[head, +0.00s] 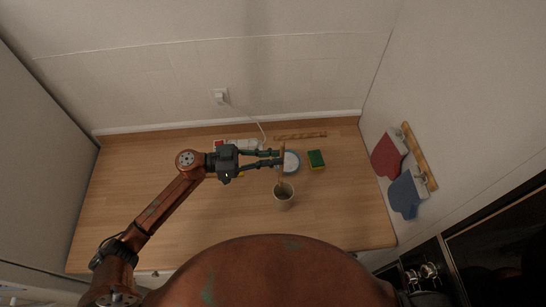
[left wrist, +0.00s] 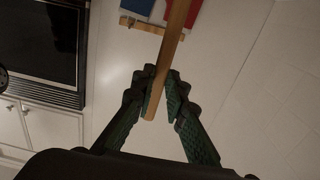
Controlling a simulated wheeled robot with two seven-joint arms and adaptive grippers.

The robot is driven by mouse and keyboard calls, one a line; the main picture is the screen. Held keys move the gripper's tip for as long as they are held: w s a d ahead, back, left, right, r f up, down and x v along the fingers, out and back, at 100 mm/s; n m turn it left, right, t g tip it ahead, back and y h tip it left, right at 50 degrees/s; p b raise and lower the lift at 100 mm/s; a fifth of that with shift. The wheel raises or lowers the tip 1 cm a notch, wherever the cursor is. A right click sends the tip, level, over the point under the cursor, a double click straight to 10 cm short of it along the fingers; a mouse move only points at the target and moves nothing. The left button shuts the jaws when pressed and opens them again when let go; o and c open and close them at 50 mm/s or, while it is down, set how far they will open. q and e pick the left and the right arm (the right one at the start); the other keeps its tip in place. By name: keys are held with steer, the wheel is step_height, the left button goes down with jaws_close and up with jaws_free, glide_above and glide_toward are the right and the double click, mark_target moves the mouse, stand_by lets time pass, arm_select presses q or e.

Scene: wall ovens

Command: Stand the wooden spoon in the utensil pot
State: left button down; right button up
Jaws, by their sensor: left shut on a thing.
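The wooden spoon (head: 282,151) is a long light-brown stick, held between the fingertips of my left gripper (head: 279,158). In the left wrist view the spoon (left wrist: 177,35) runs between the green-padded fingers of the left gripper (left wrist: 160,93), with one end just past them. My right gripper is not in view.
A white power strip (head: 240,142) lies near the back wall. Red (head: 387,158) and blue (head: 405,195) cloths hang on the right wall. The counter's left (head: 130,180) is clear.

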arm_select(q)
step_height(320, 180, down, 11)
steer(key=b, duration=0.6)
stand_by(0.6)
steer(key=c, duration=1.8)
jaws_free()
steer(key=shift+c, duration=0.2)
steer(key=a, duration=1.2)
steer(key=shift+s, duration=0.35)
